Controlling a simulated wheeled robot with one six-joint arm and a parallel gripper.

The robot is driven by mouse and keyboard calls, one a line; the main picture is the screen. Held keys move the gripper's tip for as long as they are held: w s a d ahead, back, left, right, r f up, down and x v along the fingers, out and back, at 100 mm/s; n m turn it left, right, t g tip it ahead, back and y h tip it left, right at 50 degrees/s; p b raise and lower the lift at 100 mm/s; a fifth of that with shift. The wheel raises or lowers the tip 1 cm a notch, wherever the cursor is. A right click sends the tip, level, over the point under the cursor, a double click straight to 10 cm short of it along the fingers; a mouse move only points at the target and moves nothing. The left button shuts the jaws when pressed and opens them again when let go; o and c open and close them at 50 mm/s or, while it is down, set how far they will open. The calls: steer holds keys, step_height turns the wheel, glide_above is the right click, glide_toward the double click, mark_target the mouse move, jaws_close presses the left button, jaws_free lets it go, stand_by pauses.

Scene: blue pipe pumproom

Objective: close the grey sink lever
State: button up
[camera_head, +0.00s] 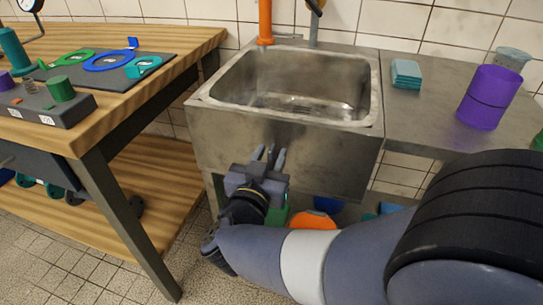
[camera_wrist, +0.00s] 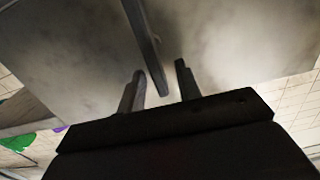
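The metal sink (camera_head: 215,135) stands in the middle of the head view. My gripper (camera_head: 269,156) is low in front of its front wall, fingers pointing at it. In the wrist view a narrow grey bar (camera_wrist: 147,45), which looks like the sink lever, reaches from the sink's wall down between the fingertips of my gripper (camera_wrist: 160,80). The fingers are open, with a gap on each side of the bar. In the head view a thin grey piece shows between the fingers; the lever's mount is hard to make out there.
A wooden workbench (camera_head: 185,42) with coloured parts stands at left, its dark leg (camera_head: 125,215) near my gripper. At right, the grey counter (camera_head: 425,115) holds teal sponges (camera_head: 405,74) and a purple cup (camera_head: 488,97). An orange pipe (camera_head: 265,22) rises behind the sink. Coloured objects lie underneath.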

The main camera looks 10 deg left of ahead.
steer(key=shift+w, duration=0.25)
steer(key=shift+c, duration=0.3)
jaws_close()
